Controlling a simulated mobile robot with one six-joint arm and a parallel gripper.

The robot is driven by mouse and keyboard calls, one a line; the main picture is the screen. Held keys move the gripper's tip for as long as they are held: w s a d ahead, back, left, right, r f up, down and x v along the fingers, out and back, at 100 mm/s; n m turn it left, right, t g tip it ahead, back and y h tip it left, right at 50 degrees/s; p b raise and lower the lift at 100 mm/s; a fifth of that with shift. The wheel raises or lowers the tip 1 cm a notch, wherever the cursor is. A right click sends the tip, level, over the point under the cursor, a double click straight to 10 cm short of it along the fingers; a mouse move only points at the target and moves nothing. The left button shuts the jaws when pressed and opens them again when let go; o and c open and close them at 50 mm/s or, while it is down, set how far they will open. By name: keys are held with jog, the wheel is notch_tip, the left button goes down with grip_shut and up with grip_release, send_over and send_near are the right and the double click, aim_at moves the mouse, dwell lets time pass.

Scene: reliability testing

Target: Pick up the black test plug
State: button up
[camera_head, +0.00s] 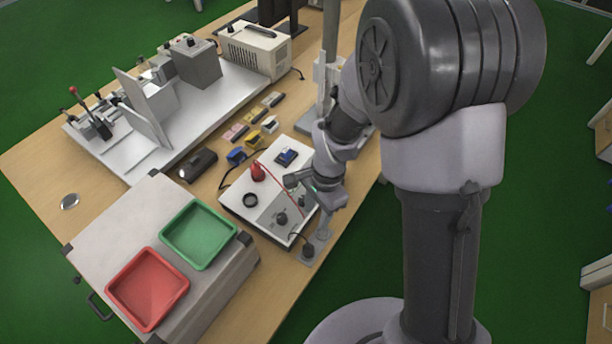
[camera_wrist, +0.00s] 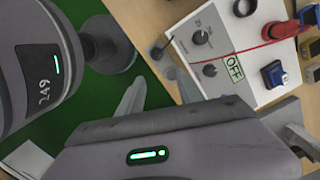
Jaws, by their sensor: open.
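A white test box (camera_head: 236,207) stands on the table with a red plug (camera_head: 257,171) and red lead on it. A round black piece (camera_head: 250,199) on the box's left part looks like a black plug or socket; it also shows at the top of the wrist view (camera_wrist: 243,8). A second small black piece (camera_head: 308,250) with a thin cord is beside the box's near right edge, so I cannot tell for certain which is the test plug. My gripper (camera_head: 306,197) is open and empty over the box's right side, apart from both black pieces; its fingers show in the wrist view (camera_wrist: 212,102).
The box carries black knobs (camera_wrist: 201,38), an OFF label (camera_wrist: 235,67) and a blue switch (camera_wrist: 273,75). A green tray (camera_head: 199,234) and a red tray (camera_head: 148,288) lie on a grey case at left.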

aim_at(309, 246)
jog(key=f+b, duration=0.1)
jog(key=f, duration=0.3)
jog(key=f+b, duration=0.2)
jog(key=f, duration=0.2)
jog(key=s+a+f+b, duration=0.1)
jog(key=f+b, duration=0.1)
jog(key=f, duration=0.2)
jog(key=shift+f, duration=0.35)
jog(key=f+b, duration=0.1)
jog(key=f, duration=0.1)
jog(key=f+b, duration=0.1)
jog(key=a+f+b, duration=0.1)
jog(key=f, duration=0.1)
jog(key=shift+s+f, duration=0.3)
jog(key=shift+s, duration=0.05)
jog(key=shift+r, duration=0.15)
grip_shut()
